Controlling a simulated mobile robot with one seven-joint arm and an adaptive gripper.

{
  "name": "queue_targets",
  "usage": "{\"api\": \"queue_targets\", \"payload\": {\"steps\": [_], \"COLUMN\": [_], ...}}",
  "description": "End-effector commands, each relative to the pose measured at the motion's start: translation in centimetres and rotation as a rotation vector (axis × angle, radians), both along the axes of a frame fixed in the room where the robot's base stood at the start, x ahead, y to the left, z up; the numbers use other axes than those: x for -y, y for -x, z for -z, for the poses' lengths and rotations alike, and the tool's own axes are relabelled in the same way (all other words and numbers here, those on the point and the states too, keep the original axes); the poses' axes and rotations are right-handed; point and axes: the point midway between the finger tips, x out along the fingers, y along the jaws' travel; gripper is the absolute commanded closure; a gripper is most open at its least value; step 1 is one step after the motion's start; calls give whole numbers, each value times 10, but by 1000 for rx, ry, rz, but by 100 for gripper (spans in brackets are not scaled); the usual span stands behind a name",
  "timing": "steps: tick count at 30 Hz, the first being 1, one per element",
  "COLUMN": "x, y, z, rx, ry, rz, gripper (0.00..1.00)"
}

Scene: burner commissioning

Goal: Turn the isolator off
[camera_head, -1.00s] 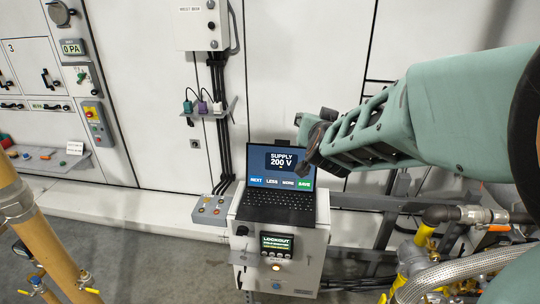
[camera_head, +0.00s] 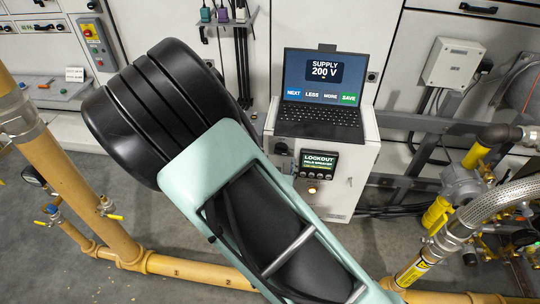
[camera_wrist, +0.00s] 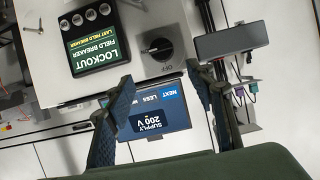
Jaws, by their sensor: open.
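The isolator looks to be the black rotary knob (camera_wrist: 157,49) on the light cabinet front, seen upside-down in the wrist view. Its handle lies roughly sideways, and an OFF label sits by its rim. In the head view a small dark knob (camera_head: 281,148) shows left of the lockout display (camera_head: 318,161). My gripper (camera_wrist: 159,76) is open and empty in the wrist view. Its fingers lie to either side of the knob's line in the picture, apparently short of the knob. In the head view my arm hides the gripper.
A laptop (camera_head: 320,110) reading SUPPLY 200 V stands on the cabinet. A dark grey box (camera_wrist: 235,42) juts out beside the knob in the wrist view. Yellow pipes (camera_head: 50,165) run at left and below; valves and a braided hose (camera_head: 475,215) are at right.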

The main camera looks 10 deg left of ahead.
Motion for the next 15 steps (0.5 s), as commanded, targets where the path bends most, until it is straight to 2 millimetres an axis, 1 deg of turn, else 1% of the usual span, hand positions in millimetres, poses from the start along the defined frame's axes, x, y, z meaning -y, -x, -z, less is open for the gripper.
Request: {"api": "queue_targets", "payload": {"steps": [1, 4, 7, 11, 15], "x": [1, 2, 2, 4, 5], "y": [4, 7, 3, -14, -39], "z": [11, 16, 20, 27, 37], "rx": [1, 6, 8, 8, 8], "ry": [11, 15, 17, 18, 17], "rz": [-3, -7, -7, -5, -6], "gripper": [50, 50, 50, 50, 50]}}
